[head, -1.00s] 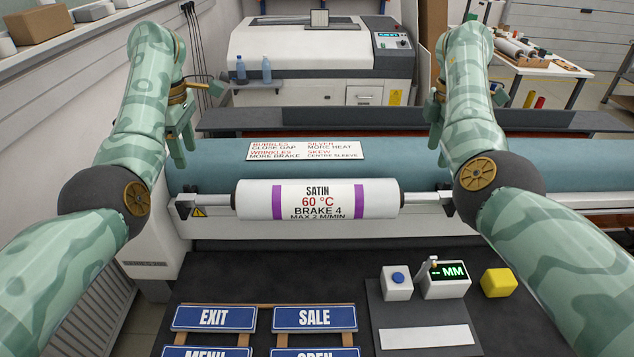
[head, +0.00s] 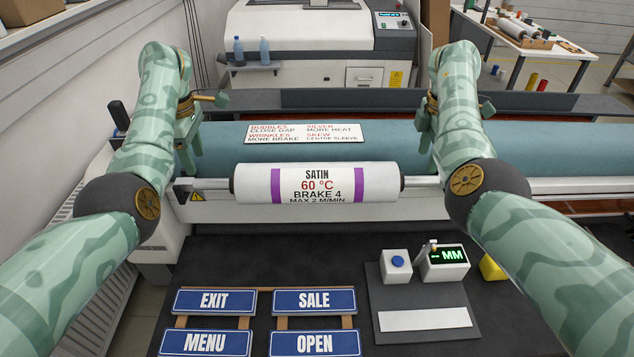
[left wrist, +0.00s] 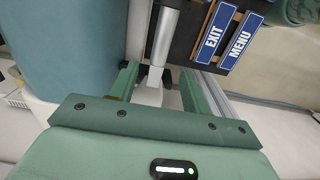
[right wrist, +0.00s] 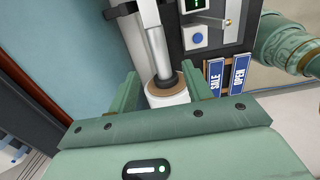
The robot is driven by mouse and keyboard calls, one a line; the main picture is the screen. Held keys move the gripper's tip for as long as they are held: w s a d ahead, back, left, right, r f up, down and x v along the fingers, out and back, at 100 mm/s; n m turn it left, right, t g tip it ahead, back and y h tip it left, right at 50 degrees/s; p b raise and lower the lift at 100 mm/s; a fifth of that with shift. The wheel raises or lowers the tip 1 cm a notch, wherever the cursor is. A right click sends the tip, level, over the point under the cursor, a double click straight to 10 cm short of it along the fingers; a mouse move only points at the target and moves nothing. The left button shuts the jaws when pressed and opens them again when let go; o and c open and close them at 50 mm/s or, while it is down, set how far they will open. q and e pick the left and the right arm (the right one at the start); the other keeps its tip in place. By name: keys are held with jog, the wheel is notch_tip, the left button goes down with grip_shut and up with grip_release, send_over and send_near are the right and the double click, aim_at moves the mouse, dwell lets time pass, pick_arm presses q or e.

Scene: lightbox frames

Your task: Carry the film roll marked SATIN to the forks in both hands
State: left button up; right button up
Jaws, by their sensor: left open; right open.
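The film roll marked SATIN (head: 350,185) is white with purple bands and lies level on a silver shaft along the machine's front. Its end also shows in the right wrist view (right wrist: 167,98). The shaft's left end meets a fork bracket (head: 182,192); a pale bracket (left wrist: 152,94) also shows there in the left wrist view. The right bracket is hidden by my arm. My left gripper (head: 190,140) is open above and behind the left shaft end. My right gripper (head: 424,140) is open above the right shaft end. Neither visibly touches the shaft.
A teal roller (head: 225,150) with a notice (head: 305,133) lies behind the roll. In front, the dark bench holds blue signs (head: 314,300), a button box (head: 396,263), a gauge display (head: 444,260) and a yellow block (head: 492,268), partly behind my right arm.

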aim_at(203, 183)
pick_arm(q)
notch_tip(203, 183, down, 9)
pick_arm(e)
notch_tip(203, 183, down, 9)
pick_arm(q)
grip_shut()
pick_arm(e)
grip_shut()
pick_arm(q)
jog(key=shift+w+r, duration=0.1)
pick_arm(e)
jog(key=shift+w+r, duration=0.1)
jog(key=shift+r, duration=0.05)
dwell(0.9)
